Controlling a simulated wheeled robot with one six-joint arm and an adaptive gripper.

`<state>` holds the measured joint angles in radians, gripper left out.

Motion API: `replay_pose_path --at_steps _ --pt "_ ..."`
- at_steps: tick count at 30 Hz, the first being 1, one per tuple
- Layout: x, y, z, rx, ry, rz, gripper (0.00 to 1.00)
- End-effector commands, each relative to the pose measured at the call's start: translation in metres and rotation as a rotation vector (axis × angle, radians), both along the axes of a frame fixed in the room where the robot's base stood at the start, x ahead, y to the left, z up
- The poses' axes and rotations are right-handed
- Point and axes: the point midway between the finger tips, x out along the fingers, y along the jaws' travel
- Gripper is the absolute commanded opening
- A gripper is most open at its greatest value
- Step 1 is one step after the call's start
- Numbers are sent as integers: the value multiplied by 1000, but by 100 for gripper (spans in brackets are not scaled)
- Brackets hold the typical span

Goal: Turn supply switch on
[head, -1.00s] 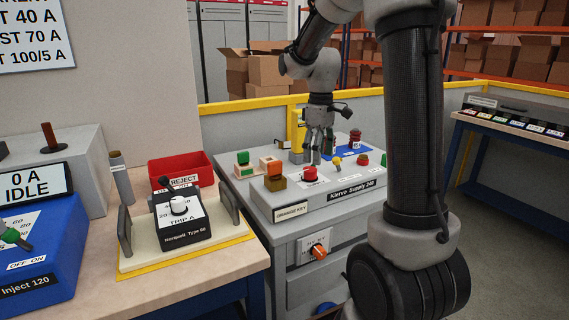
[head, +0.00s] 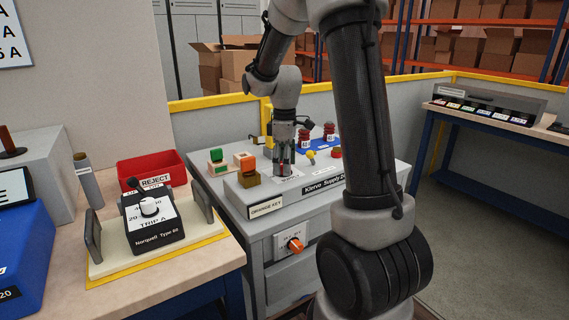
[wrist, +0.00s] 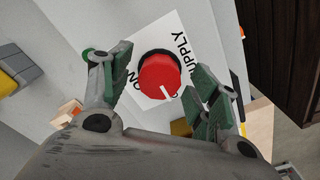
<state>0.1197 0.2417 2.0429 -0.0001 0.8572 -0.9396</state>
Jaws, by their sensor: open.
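The supply switch is a red round knob (wrist: 158,74) on a white plate lettered SUPPLY (wrist: 184,40), seen in the wrist view. "ON" is lettered on its left; the lettering on its right is partly hidden by a finger. The knob's white pointer line faces the lower right, away from ON. My gripper (wrist: 157,88) is open, with its green-padded fingers on either side of the knob and gaps showing. In the head view my gripper (head: 283,171) points down over the Klervo Supply panel (head: 325,187) and mostly hides the knob.
Green and orange blocks (head: 217,160) stand left of my gripper. A yellow knob (head: 311,154), a red button (head: 336,152) and dark red posts (head: 329,132) stand to its right. An orange rotary switch (head: 295,244) is on the cabinet front. A red reject bin (head: 152,168) is farther left.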

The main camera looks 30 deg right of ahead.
Motion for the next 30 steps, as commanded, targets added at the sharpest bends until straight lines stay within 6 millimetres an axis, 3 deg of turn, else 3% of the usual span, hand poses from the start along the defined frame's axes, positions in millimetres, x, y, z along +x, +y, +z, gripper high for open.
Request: replay_pose_path --at_steps 7,15,30 --pt "0 0 -2 0 0 0 61" --pt "0 0 -1 0 0 0 15" --pt "0 0 -1 -1 -1 -112 16"
